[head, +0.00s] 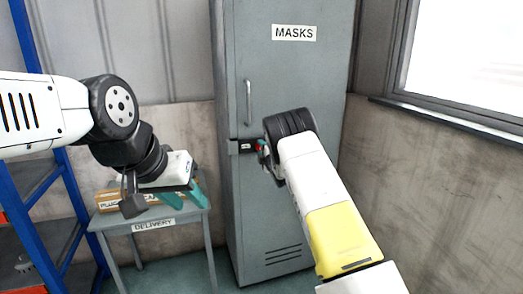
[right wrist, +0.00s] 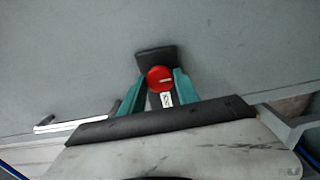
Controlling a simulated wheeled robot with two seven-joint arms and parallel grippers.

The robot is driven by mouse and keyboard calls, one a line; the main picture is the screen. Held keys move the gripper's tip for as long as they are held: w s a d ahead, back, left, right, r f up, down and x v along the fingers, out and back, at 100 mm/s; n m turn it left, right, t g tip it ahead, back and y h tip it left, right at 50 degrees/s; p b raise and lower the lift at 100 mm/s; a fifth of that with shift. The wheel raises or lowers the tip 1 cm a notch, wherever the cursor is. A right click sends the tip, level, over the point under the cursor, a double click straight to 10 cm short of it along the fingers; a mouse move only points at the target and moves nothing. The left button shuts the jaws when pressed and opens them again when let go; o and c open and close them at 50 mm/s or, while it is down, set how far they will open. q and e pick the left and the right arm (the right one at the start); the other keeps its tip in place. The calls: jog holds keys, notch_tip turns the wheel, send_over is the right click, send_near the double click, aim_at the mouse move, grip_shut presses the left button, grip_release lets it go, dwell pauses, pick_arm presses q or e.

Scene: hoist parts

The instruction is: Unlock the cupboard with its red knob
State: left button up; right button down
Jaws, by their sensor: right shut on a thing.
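The grey cupboard (head: 290,75) labelled MASKS stands upright with its door shut and a vertical bar handle. Its red knob (right wrist: 160,78) sits on a dark lock piece, with a short pale mark lying roughly level in the right wrist view. My right gripper (head: 262,148) is at the lock, its teal fingers shut on the knob from both sides; in the head view only a little red shows. A small white tag is just below the knob in the wrist view. My left gripper (head: 184,197) is open and empty, above the small table, its teal fingers apart.
A small grey table (head: 168,216) labelled DELIVERY stands left of the cupboard, with a cardboard box (head: 107,200) on it, partly hidden by my left gripper. A blue shelf rack (head: 62,195) is at the far left. A window (head: 470,55) is at the right.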

dwell(0.4)
jog(key=c, duration=0.9)
grip_release()
jog(key=v, duration=0.7)
jog(key=shift+s, duration=0.35)
